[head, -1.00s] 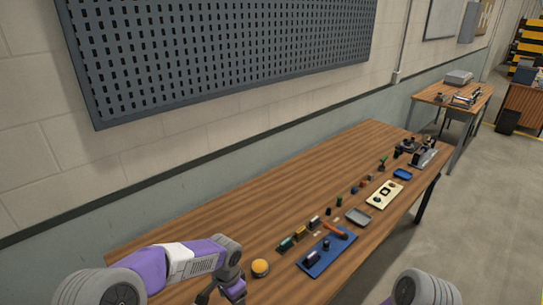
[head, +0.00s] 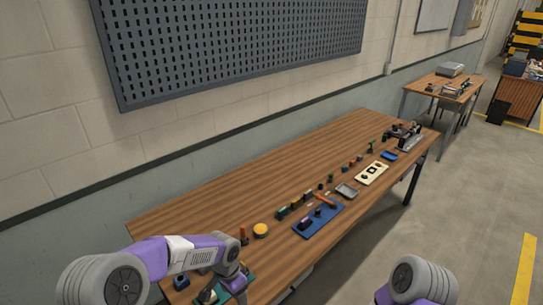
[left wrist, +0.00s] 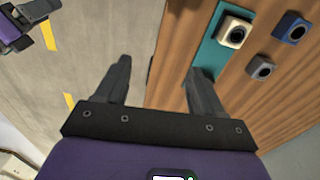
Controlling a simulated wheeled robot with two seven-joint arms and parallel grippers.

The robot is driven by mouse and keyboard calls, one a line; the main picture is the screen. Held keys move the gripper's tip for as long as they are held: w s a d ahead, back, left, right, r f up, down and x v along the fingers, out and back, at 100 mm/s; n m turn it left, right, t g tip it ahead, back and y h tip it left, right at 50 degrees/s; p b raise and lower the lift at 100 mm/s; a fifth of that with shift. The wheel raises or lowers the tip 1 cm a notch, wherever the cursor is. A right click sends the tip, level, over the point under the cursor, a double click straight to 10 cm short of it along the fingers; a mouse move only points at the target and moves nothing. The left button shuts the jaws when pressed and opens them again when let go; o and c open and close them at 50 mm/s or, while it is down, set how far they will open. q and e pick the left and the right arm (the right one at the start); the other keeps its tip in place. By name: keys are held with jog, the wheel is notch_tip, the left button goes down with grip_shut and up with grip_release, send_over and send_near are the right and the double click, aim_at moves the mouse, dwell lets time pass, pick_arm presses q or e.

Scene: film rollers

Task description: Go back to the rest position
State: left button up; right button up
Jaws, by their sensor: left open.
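My left gripper (head: 238,281) is at the near left end of the wooden table (head: 210,205). In the left wrist view its two fingers (left wrist: 160,85) are spread apart with nothing between them. They are beside the table edge, near a teal plate (left wrist: 204,65) that carries a cream block (left wrist: 234,33). My right arm (head: 415,283) shows at the bottom of the head view, but its gripper is out of that frame. A purple and dark part of my right arm (left wrist: 22,24) shows at the upper left of the left wrist view, cut off.
A blue tray (head: 318,219), a grey tray (head: 346,191), a cream plate (head: 371,173) and a yellow round button (head: 260,229) lie along the table. Blue-grey blocks (left wrist: 292,28) are near the left gripper. Open floor (head: 450,200) lies to the right.

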pick_arm(q)
notch_tip(320, 180, down, 8)
jog(key=d+n+h, duration=0.2)
jog(key=s+a+f+n+h+b, duration=0.1)
jog(key=s+f+n, duration=1.05)
jog(key=s, duration=0.55)
notch_tip(320, 180, down, 10)
jog(key=m+b, duration=0.2)
jog(key=b, duration=0.7)
jog(key=shift+w+f+t+h, duration=0.15)
jog(key=shift+w+t+h, duration=0.05)
jog(key=shift+t+h, duration=0.1)
pick_arm(e)
notch_tip(320, 180, down, 10)
jog(key=w, duration=0.1)
jog(key=shift+w+f, duration=0.2)
jog(key=shift+w, duration=0.2)
